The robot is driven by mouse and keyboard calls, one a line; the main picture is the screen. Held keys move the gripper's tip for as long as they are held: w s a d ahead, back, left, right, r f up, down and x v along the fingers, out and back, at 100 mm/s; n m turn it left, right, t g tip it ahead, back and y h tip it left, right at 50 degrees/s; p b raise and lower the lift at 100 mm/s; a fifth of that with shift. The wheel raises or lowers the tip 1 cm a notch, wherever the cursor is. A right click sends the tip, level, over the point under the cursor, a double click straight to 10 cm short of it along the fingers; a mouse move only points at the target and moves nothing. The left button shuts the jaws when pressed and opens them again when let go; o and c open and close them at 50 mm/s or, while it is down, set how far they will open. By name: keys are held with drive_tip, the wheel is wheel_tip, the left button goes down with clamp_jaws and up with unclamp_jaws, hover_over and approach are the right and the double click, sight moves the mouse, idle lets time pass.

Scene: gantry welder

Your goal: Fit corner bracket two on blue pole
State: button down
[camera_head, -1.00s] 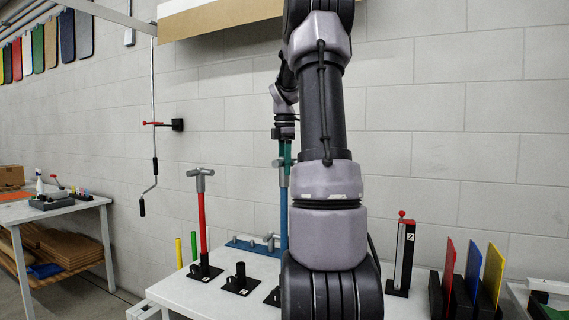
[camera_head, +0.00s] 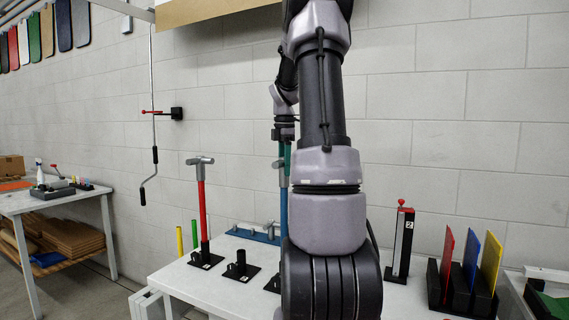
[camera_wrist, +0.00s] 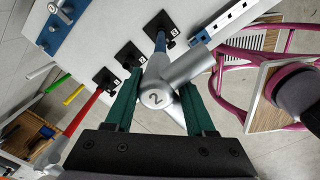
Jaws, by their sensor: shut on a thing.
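Corner bracket two (camera_wrist: 155,97) is a grey pipe fitting with a "2" on its round end. My gripper (camera_wrist: 160,84) has green fingers shut on it, one on each side. The blue pole (camera_wrist: 160,43) stands in a black base marked 3 and runs up to the bracket in the wrist view. In the head view the blue pole (camera_head: 284,210) stands upright, and the grey bracket (camera_head: 281,165) is in line at its top, below my gripper (camera_head: 284,150). I cannot tell how far the bracket sits down over the pole. My arm hides part of the pole's base.
A red pole (camera_head: 203,215) with a grey bracket (camera_head: 200,161) on top stands to the left. An empty black base (camera_head: 240,268) is between the poles. A blue rack (camera_head: 252,235) with grey fittings lies behind. A lever stand (camera_head: 402,240) and coloured panels (camera_head: 470,262) are right.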

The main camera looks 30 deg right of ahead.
drive_tip(key=shift+f, duration=0.65)
drive_tip(key=shift+c, duration=0.8)
unclamp_jaws()
